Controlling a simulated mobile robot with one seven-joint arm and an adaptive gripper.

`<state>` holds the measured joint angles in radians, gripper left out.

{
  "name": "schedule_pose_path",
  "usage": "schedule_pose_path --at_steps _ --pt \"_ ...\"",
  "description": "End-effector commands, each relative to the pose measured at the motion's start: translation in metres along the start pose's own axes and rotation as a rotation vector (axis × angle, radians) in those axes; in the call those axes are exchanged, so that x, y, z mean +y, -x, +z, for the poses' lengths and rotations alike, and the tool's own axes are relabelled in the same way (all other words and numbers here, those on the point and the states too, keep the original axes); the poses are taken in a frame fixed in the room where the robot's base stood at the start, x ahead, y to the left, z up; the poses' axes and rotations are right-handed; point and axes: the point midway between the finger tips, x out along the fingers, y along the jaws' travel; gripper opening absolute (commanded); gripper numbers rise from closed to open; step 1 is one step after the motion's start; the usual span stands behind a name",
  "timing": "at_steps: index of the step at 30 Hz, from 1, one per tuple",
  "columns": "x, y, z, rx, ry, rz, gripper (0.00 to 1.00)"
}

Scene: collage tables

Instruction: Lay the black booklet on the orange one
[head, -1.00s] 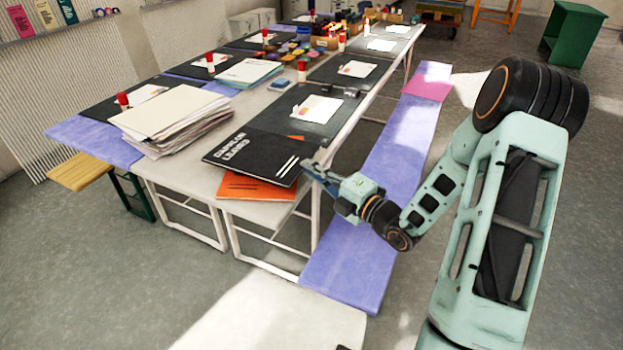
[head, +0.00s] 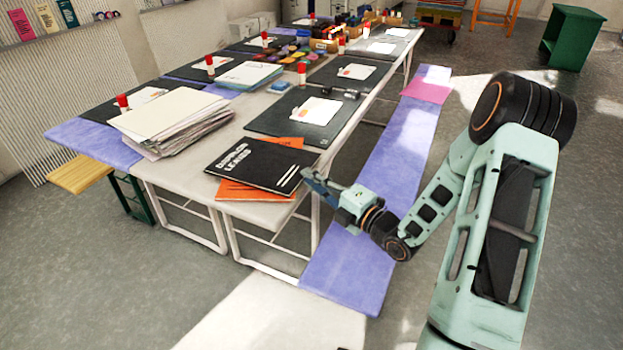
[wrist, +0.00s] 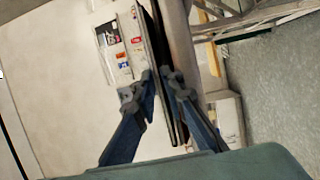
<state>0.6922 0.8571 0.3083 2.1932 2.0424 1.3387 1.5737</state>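The black booklet (head: 258,163), with white lettering on its cover, lies flat over the orange booklet (head: 240,191) at the near end of the long table. Orange shows along the black booklet's near edge and at its far edge; the rest is covered. My gripper (head: 309,181) is just off the right edge of the black booklet, beside the table edge. In the wrist view my gripper (wrist: 161,82) has its two fingers apart, with a thin dark edge (wrist: 157,50) between and beyond them. I cannot tell whether a finger touches it.
A stack of papers (head: 172,117) stands left of the booklets. Behind them is a dark mat (head: 318,133) with a white sheet. A purple bench (head: 350,270) runs along the table's right side, below my gripper.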

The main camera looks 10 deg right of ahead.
Motion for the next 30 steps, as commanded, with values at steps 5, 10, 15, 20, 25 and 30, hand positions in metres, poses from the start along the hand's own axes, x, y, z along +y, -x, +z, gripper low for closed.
schedule_pose_path --at_steps 5,10,15,20,25,30 --pt "-0.005 0.001 -0.001 -0.001 -0.005 -0.012 0.12" --pt "-0.004 0.001 -0.001 0.000 -0.005 -0.012 0.12" --pt "0.010 0.002 0.000 -0.001 -0.001 -0.011 0.12" --pt "0.011 0.040 0.001 -0.006 -0.006 -0.011 0.12" --pt "0.011 0.079 0.001 -0.006 -0.006 -0.008 0.12" --pt "0.011 0.106 0.000 -0.004 -0.003 -0.006 0.12"
